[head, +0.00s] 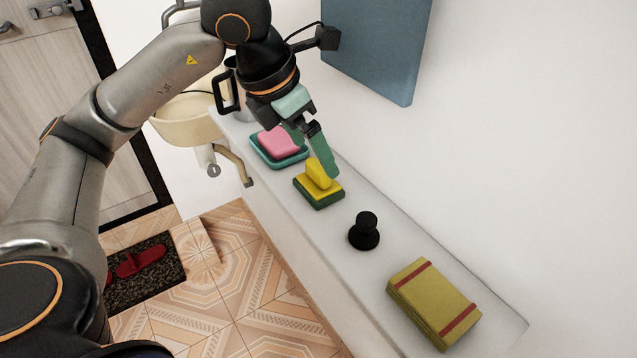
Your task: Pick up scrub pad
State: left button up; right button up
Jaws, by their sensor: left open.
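A yellow and green block (319,194), which looks like the scrub pad, lies on the white ledge (395,245). It has a green underside and a raised yellow piece on top. My left gripper (313,157) is open, with its green fingers pointing down at the raised yellow piece. One finger is at its right side and the other is behind it, partly hidden. I cannot tell whether they touch it. My right gripper is out of view.
A pink sponge on a teal base (278,143) lies just behind. A black knob-shaped object (364,232) and a yellow bundle with red bands (434,303) stand nearer on the ledge. A wall runs along the right. A cream basin (185,118) is at the left.

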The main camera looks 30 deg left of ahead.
aim_at(318, 165)
pick_arm(q)
jog(key=x, duration=0.5)
jog(key=shift+a+f+b, duration=0.15)
jog(key=shift+a+b, duration=0.1)
jog(key=shift+b, duration=0.1)
jog(key=c, duration=1.2)
